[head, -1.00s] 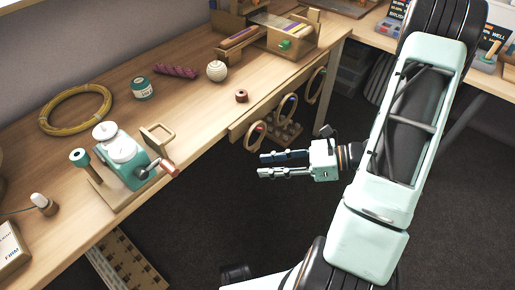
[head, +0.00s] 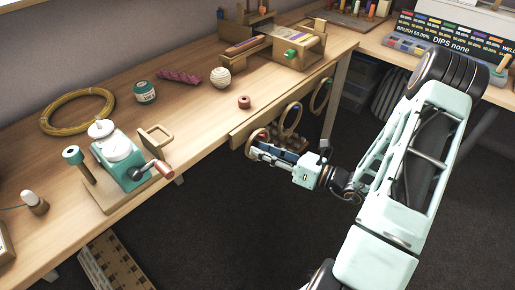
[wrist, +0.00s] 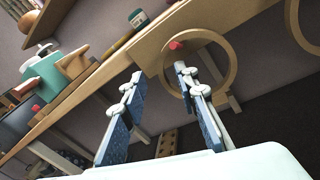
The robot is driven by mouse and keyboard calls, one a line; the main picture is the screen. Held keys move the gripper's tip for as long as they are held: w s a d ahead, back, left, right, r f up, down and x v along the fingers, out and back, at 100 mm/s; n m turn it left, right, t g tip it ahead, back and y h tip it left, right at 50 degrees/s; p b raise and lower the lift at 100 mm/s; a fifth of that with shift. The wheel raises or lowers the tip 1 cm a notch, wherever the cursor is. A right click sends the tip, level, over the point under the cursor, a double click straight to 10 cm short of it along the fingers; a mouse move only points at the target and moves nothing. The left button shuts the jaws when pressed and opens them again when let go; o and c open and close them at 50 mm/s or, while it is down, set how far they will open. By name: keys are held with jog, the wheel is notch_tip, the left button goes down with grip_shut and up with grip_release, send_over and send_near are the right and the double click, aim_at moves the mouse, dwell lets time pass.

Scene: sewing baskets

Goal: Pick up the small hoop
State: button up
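Three wooden hoops hang in a row along the table's front edge in the head view. The leftmost hoop (head: 248,145) looks the smallest; the others are the middle hoop (head: 300,116) and the far right hoop (head: 311,99). My gripper (head: 261,151) is at the leftmost hoop, its fingers partly overlapping it. In the wrist view my gripper (wrist: 159,76) is open, nothing between its fingertips. The right finger overlaps the leftmost hoop (wrist: 233,68), which hangs around a red-tipped peg (wrist: 176,45). Contact cannot be told. Another hoop (wrist: 293,22) is cut off at the right edge.
The wooden table (head: 190,140) carries a teal winder (head: 124,165) with a red-handled crank near the front edge. A red-brown spool (head: 244,102), a pale ball (head: 220,77) and a wooden box (head: 305,50) stand farther along. The floor below is mostly clear.

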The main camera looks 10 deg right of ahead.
aim_at(255, 133)
jog(key=x, duration=0.3)
jog(key=shift+w+a, duration=0.15)
jog(key=shift+w, duration=0.15)
grip_shut()
